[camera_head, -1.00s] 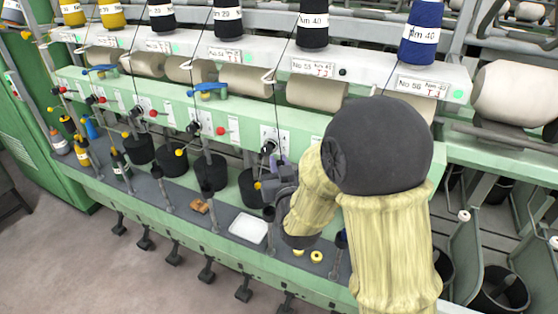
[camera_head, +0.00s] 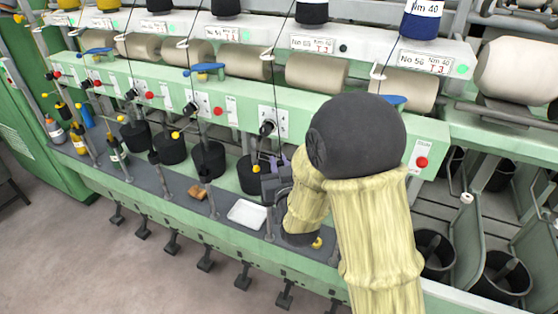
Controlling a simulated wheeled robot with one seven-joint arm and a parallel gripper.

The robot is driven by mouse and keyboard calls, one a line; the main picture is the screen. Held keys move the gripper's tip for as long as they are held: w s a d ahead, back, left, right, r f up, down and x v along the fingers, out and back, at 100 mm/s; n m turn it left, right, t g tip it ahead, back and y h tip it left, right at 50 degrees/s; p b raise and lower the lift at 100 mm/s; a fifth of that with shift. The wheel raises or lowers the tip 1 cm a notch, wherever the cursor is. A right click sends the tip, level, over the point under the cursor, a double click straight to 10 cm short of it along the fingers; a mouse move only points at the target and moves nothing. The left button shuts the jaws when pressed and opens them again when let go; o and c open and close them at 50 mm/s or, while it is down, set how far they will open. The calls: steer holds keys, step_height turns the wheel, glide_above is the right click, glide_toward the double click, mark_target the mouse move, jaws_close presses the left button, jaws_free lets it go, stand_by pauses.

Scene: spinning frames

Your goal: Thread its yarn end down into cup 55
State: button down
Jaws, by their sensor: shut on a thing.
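My gripper (camera_head: 274,164), with dark and purplish parts, is low in front of the green machine, beside the right side of a black cup (camera_head: 250,176). This cup is the rightmost one visible and appears to belong to the station under the plate No 55 (camera_head: 313,43); no number shows on the cup itself. A thin dark yarn (camera_head: 277,120) runs down the front to my gripper, which is shut on it. The yarn end is too small to see. My arm hides part of the space right of the gripper.
More black cups (camera_head: 208,160) stand in a row to the left. A white tray (camera_head: 246,213) and a brown block (camera_head: 197,191) lie on the grey shelf in front. A yellow ring (camera_head: 317,242) shows beside my arm.

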steer(key=w+a+f+b, duration=0.1)
steer(key=w+a+f, duration=0.2)
steer(key=w+f, duration=0.3)
steer(key=shift+w+f+b, duration=0.3)
steer(key=shift+w, duration=1.3)
steer(key=shift+a+f, duration=0.1)
steer(key=f+b, duration=0.9)
steer(key=shift+s+d+b, duration=0.1)
steer(key=shift+d+b, duration=0.2)
steer(key=shift+r, duration=0.15)
steer(key=shift+w+a+p, duration=0.9)
steer(key=shift+w+a, duration=0.05)
steer(key=shift+a, duration=0.15)
steer(key=shift+w+a+f+b, duration=0.1)
steer(key=shift+w+f+b, duration=0.05)
steer(key=shift+f+b, duration=0.35)
step_height(320, 180, down, 3)
steer(key=b, duration=0.3)
steer(key=shift+r, duration=0.1)
